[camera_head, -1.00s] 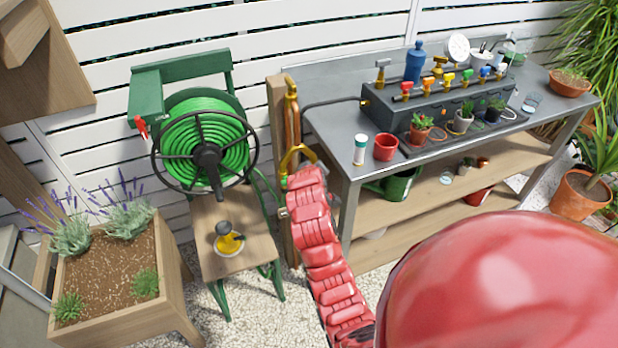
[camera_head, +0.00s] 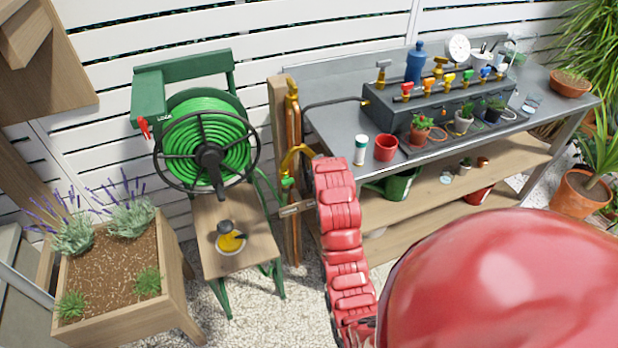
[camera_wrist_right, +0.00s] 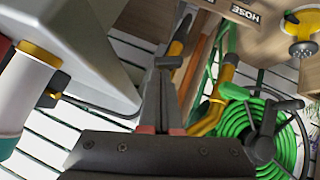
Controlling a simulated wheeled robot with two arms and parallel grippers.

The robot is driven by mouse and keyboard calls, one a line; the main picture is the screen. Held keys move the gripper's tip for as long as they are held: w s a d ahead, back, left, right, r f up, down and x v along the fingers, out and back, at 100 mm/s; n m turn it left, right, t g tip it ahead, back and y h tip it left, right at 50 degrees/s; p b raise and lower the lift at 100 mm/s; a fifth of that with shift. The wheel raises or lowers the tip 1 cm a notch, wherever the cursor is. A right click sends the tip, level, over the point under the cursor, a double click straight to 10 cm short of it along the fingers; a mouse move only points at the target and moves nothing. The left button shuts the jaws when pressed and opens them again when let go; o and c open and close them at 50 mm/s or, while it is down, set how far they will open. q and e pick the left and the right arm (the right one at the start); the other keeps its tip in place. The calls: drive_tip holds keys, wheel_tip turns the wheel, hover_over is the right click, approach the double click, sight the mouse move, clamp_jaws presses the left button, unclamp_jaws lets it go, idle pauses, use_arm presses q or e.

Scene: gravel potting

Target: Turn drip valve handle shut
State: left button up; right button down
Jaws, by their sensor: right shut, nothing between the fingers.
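Several coloured valve handles (camera_head: 448,78) stand on a dark manifold box (camera_head: 405,110) on the bench. Another yellow bent tap (camera_head: 297,158) with a green part sits by the copper pipe (camera_head: 294,110) on the wooden post. It also shows in the right wrist view (camera_wrist_right: 214,102). I cannot tell which is the drip valve. My right arm reaches up beside the post and hides its gripper in the head view. In the wrist view my right gripper (camera_wrist_right: 168,85) is shut and empty. A small grey T-shaped bar (camera_wrist_right: 169,62) appears at its tips; contact is unclear. My left gripper is out of view.
The bench (camera_head: 322,118) edge is close to my right arm; it shows in the wrist view (camera_wrist_right: 75,40). A white canister (camera_head: 360,150) and red pot (camera_head: 386,148) stand near that edge. A green hose reel (camera_head: 205,140) and wooden planter (camera_head: 125,325) are left. A "HOSE" sign (camera_wrist_right: 243,13) shows.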

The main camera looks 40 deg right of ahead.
drive_tip(key=shift+d+m+y, duration=0.35)
drive_tip(key=shift+m+y, duration=0.05)
drive_tip(key=shift+y, duration=0.3)
drive_tip(key=shift+s, duration=0.1)
drive_tip(key=shift+d+f+y+b, duration=0.1)
drive_tip(key=shift+d+y+b, duration=0.2)
drive_tip(key=shift+b, duration=0.1)
idle(1.7)
idle(0.7)
